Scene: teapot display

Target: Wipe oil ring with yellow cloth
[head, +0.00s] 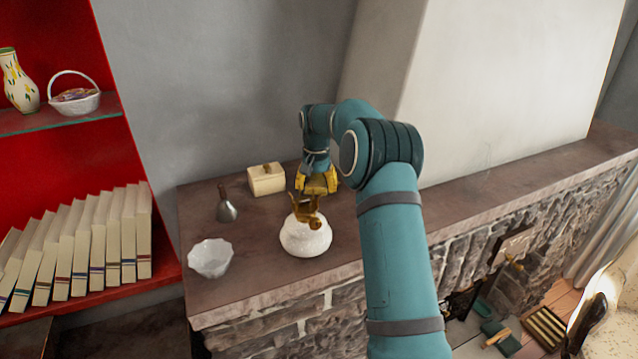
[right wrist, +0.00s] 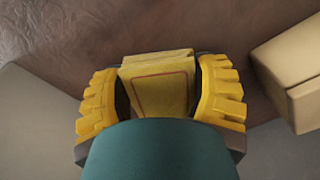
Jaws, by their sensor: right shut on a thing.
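My right gripper (head: 312,190) reaches down over the stone mantel shelf (head: 345,268), just behind and above a round white pot (head: 305,238). In the right wrist view its yellow fingers (right wrist: 160,88) are shut on the yellow cloth (right wrist: 158,82), a folded block with a thin red line. In the head view a golden-brown shape (head: 306,212) shows at the pot's top; I cannot tell whether it is cloth, finger or part of the pot. I cannot make out an oil ring. My left gripper is not in view.
A cream box (head: 266,179) stands left of the gripper, close by in the right wrist view (right wrist: 290,75). A grey funnel-like piece (head: 227,207) and a white fluted bowl (head: 210,258) stand farther left. The shelf's right stretch is clear.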

